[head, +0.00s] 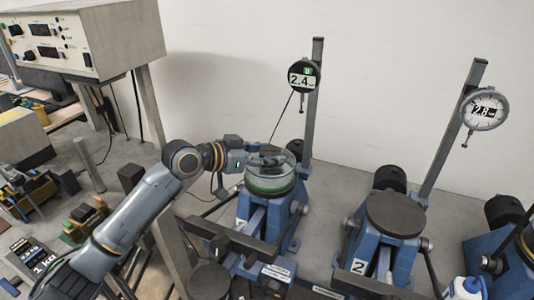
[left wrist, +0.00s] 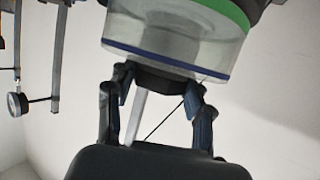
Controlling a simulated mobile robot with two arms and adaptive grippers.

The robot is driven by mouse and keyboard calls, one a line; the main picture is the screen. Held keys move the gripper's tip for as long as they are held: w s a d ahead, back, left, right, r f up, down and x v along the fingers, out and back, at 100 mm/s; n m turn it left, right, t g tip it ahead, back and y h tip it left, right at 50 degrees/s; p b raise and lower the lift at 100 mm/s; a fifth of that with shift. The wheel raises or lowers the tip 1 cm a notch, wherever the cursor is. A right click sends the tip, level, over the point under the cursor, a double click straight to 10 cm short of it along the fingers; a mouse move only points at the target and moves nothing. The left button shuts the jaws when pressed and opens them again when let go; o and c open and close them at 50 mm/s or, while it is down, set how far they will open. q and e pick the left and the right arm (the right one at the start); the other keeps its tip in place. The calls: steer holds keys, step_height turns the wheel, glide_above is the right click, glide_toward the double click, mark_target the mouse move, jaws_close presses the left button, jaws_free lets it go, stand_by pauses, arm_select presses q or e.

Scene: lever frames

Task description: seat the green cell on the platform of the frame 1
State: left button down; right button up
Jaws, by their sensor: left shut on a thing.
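The green cell (head: 268,184) is a clear round vessel with a green band near its base. It is over the platform of frame 1 (head: 262,222), the blue stand at the middle; I cannot tell whether its base touches the platform. My left gripper (head: 268,155) comes in from the left at the cell's top. In the left wrist view the cell (left wrist: 170,40) shows its clear wall, a blue rim and the green band. There the fingers of my left gripper (left wrist: 160,95) are shut on the dark knob beyond the blue rim. My right gripper is not in view.
A dial gauge reading 2.4 (head: 303,76) hangs on the post behind frame 1. Frame 2 (head: 380,245), with a bare dark platform (head: 394,213), stands to the right under a 2.8 gauge (head: 484,109). Another blue frame (head: 492,255) is at the right edge.

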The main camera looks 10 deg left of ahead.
arm_select(q)
steer(key=shift+r, duration=0.1)
steer(key=shift+c, duration=2.3)
jaws_free()
steer(key=shift+s, duration=0.1)
